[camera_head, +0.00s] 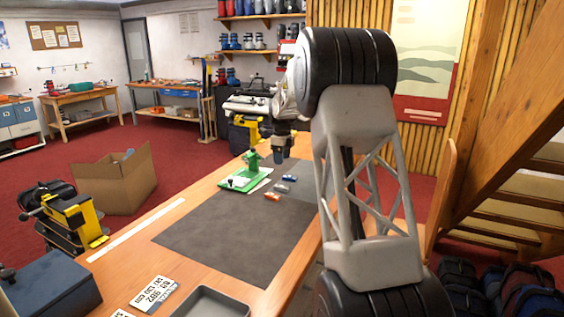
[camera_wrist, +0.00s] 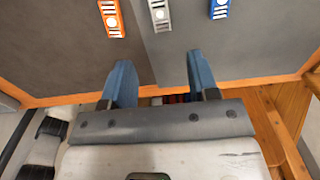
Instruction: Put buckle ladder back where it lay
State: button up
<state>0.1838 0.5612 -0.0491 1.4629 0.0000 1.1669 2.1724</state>
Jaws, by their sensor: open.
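Three buckle ladders lie apart on the dark mat: an orange one (camera_head: 272,196), a grey one (camera_head: 281,188) and a blue one (camera_head: 290,178). Which of them the task means cannot be told. In the wrist view the orange one (camera_wrist: 111,18), the grey one (camera_wrist: 159,15) and the blue one (camera_wrist: 220,9) sit at the top edge, each partly cut off. My gripper (camera_head: 278,157) is above the bench near the mat's far end. In the wrist view its two blue fingers (camera_wrist: 158,65) are apart, with nothing between them, and the ladders lie beyond their tips.
The dark mat (camera_head: 225,235) covers much of the wooden bench (camera_head: 125,262). A green fixture (camera_head: 246,178) stands left of the ladders. A grey tray (camera_head: 210,302) and printed cards (camera_head: 153,292) lie at the near end. The mat's near part is clear. A cardboard box (camera_head: 115,185) stands on the floor.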

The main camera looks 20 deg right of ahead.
dwell(0.8)
jog(key=s+a+r+n, duration=0.4)
jog(key=s, duration=0.7)
jog(key=s+a+r+n+t, duration=0.1)
jog(key=s+a+r+n, duration=0.35)
jog(key=s, duration=0.55)
jog(key=s+a+r+n, duration=0.3)
jog(key=s+r+n, duration=0.15)
jog(key=s, duration=0.65)
jog(key=s+a+f+n, duration=0.2)
jog(key=s+f+n, duration=0.1)
jog(key=s, duration=0.8)
jog(key=s+a+f+n+t, duration=0.1)
jog(key=s+n, duration=0.5)
jog(key=s, duration=0.6)
jog(key=s+a+f+n, duration=0.3)
jog(key=s+f+n, duration=0.1)
jog(key=s, duration=0.8)
jog(key=shift+f+n+t, duration=0.3)
jog(key=shift+f+n, duration=0.1)
jog(key=shift+f, duration=0.3)
